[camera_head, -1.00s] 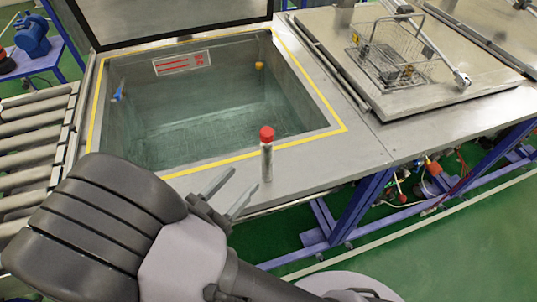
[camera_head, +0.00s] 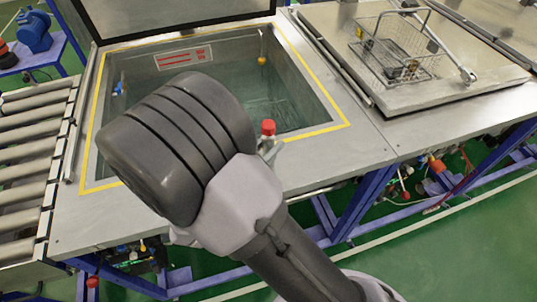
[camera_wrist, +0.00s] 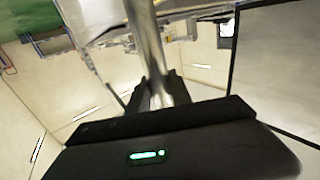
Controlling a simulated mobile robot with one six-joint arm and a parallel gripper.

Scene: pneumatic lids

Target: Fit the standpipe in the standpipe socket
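The standpipe's red cap (camera_head: 268,127) shows at the tank's front rim in the head view; my wrist and fingers hide most of its body. In the wrist view the grey metal standpipe (camera_wrist: 146,38) runs down from the top edge between my two dark fingers. My gripper (camera_wrist: 159,92) is closed in on it, with no clear gap on either side. In the head view the fingertips (camera_head: 268,148) are just under the red cap. The standpipe's lower end is out of view. I cannot make out the standpipe socket; my arm covers part of the tank (camera_head: 310,132).
The tank's raised lid (camera_head: 180,15) stands at its back. A wire basket (camera_head: 395,55) rests on the closed lid (camera_head: 440,85) to the right. A roller conveyor (camera_head: 35,150) is at the left. A blue fitting (camera_head: 118,88) and a yellow fitting (camera_head: 262,60) are on the tank walls.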

